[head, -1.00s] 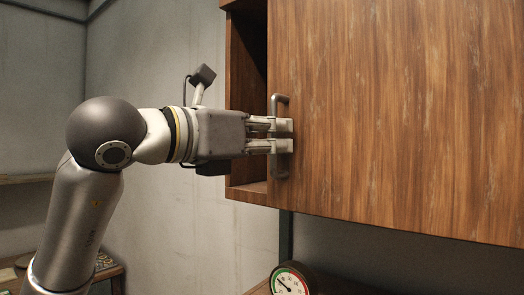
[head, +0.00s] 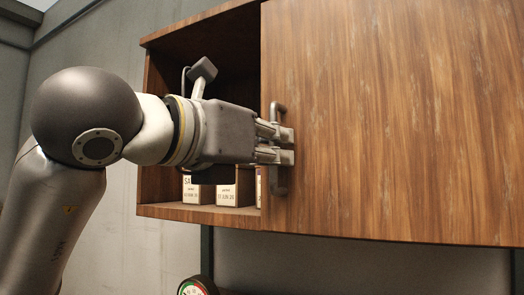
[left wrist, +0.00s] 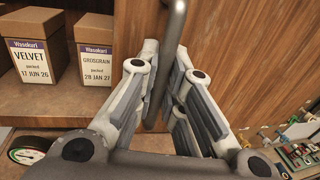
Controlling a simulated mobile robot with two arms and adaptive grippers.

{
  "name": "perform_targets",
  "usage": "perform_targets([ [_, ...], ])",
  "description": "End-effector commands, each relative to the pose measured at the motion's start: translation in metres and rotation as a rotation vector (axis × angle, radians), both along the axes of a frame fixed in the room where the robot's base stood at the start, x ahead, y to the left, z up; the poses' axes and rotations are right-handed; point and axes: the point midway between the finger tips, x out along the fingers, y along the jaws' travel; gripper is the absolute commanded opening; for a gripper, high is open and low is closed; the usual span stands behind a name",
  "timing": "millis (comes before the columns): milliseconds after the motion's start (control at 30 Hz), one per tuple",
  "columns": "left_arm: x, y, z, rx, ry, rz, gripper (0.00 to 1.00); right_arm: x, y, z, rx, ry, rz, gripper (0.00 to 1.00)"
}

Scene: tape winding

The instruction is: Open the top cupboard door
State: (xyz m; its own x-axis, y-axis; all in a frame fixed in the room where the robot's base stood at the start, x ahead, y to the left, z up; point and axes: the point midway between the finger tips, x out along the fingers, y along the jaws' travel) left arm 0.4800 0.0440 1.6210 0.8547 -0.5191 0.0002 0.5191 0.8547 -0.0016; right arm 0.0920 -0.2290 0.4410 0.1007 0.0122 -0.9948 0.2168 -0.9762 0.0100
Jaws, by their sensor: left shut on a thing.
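The top cupboard's wooden door (head: 400,110) fills the right of the head view. The cupboard (head: 190,212) stands open at the left, with its inside showing. A grey metal bar handle (head: 279,110) is upright near the door's left edge. My left gripper (head: 288,146) is shut on the handle, one finger above the other in the head view. In the left wrist view the handle (left wrist: 176,25) runs down between the two fingers (left wrist: 165,60). My right gripper is not in view.
Labelled cardboard boxes stand on the cupboard floor, among them a velvet box (left wrist: 30,65) and a grosgrain box (left wrist: 95,60). A round dial gauge (head: 196,287) is below the cupboard. Small coloured items (left wrist: 298,150) lie low at the right in the wrist view.

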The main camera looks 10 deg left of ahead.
Motion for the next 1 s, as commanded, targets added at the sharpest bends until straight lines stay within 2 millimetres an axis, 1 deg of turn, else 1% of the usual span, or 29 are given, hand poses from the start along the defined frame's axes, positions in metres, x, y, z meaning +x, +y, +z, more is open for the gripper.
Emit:
perform_targets([
  [100, 0.0, 0.0, 0.0, 0.001, 0.001, 0.0, 0.0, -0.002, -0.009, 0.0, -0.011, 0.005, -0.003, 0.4],
  [233, 0.0, 0.0, 0.001, 0.001, 0.001, 0.001, 0.0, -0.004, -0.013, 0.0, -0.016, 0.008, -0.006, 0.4],
  [267, 0.0, 0.001, 0.001, 0.001, 0.001, 0.001, 0.13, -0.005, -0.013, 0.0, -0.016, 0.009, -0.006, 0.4],
  [400, 0.0, 0.001, 0.001, 0.0, 0.0, 0.001, 0.31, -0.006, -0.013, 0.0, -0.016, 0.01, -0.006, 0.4],
  [567, 0.0, 0.001, 0.0, 0.001, 0.001, 0.001, 0.32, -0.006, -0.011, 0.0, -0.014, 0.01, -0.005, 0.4],
  [633, 0.0, 0.001, 0.0, 0.001, 0.001, 0.001, 0.32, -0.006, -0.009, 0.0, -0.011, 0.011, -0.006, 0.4],
  [700, 0.0, 0.001, 0.0, 0.0, 0.0, 0.001, 0.32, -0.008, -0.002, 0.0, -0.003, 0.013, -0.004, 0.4],
  [767, -0.002, 0.002, 0.001, -0.001, -0.001, 0.001, 0.32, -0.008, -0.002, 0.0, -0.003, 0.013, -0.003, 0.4],
  [867, -0.011, 0.008, 0.001, 0.0, -0.001, 0.001, 0.32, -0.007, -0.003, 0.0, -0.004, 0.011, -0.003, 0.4],
  [1000, -0.034, 0.022, 0.001, 0.0, -0.004, 0.003, 0.32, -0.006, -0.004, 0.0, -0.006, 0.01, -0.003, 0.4],
])
